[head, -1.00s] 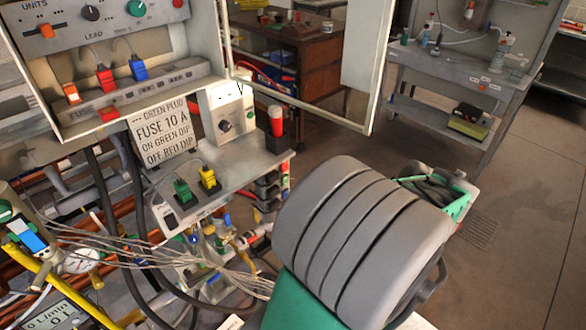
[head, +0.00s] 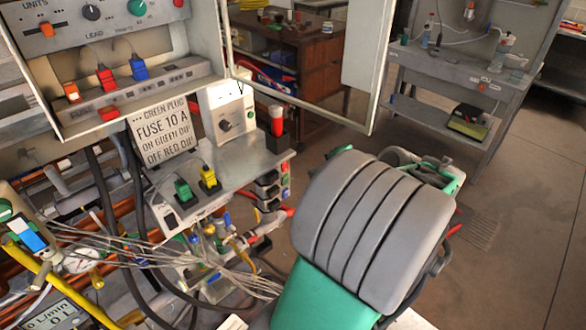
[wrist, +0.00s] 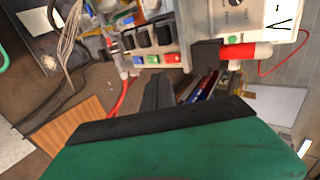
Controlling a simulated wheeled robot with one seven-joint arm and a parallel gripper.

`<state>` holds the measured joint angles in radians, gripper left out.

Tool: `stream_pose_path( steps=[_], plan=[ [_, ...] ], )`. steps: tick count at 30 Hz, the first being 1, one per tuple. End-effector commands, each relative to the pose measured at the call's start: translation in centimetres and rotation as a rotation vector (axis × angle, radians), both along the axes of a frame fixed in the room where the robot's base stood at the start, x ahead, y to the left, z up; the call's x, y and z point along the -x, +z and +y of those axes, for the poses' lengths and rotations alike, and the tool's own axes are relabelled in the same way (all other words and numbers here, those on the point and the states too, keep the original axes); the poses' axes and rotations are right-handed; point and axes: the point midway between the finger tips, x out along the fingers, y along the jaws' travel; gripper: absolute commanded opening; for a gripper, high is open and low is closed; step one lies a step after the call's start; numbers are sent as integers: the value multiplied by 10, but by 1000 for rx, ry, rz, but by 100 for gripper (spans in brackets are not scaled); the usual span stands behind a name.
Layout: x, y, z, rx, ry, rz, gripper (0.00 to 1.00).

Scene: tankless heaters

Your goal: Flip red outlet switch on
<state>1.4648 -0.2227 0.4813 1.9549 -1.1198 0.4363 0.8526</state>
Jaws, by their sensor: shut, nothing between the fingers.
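The red outlet switch (head: 285,167) is a small red rocker on the side of the grey bench, above a green switch (head: 285,180) and a blue switch (head: 284,193). In the wrist view the red switch (wrist: 172,58) sits at the right end of the row, beside the green switch (wrist: 152,59) and the blue one (wrist: 138,60). Black sockets (wrist: 163,35) lie next to the switches. My gripper (wrist: 158,82) is shut and empty, with its dark fingertips just below the switch row in the picture, apparently apart from it. In the head view my arm hides the gripper.
A black holder with a red-and-white cylinder (head: 277,126) stands at the bench corner near the switches. Green (head: 184,190) and yellow (head: 208,178) plugs stand on the bench top. Pipes and loose wires (head: 225,255) lie below. The floor (head: 510,210) to the right is open.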

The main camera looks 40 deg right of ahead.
Motion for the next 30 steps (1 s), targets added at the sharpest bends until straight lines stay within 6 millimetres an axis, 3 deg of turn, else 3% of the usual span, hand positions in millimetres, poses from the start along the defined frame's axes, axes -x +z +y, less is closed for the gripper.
stream_pose_path(
  steps=[8, 13, 30],
  plan=[
    [-51, -36, 3, -1, 5, 2, 0],
    [-79, -38, 3, 1, 4, 2, 0],
    [-97, -42, 4, -2, 1, 3, 0]
  ],
)
